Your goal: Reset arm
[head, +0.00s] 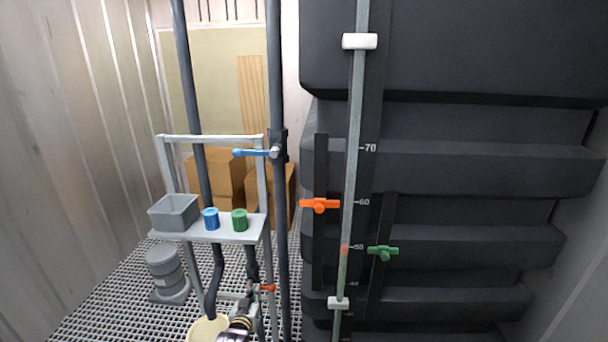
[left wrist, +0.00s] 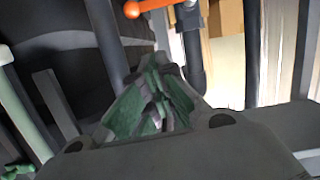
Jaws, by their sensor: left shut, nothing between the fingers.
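An orange valve handle (head: 267,288) is close beside the gripper; an orange handle (left wrist: 150,6) also shows at the top of the left wrist view, apart from the fingers. My right gripper is in neither view.
A shelf stand (head: 240,236) holds a grey bin (head: 174,212), a blue cup (head: 211,219) and a green cup (head: 239,220). Dark vertical pipes (head: 278,200) carry a blue handle (head: 252,153). A cream bucket (head: 205,330) stands below.

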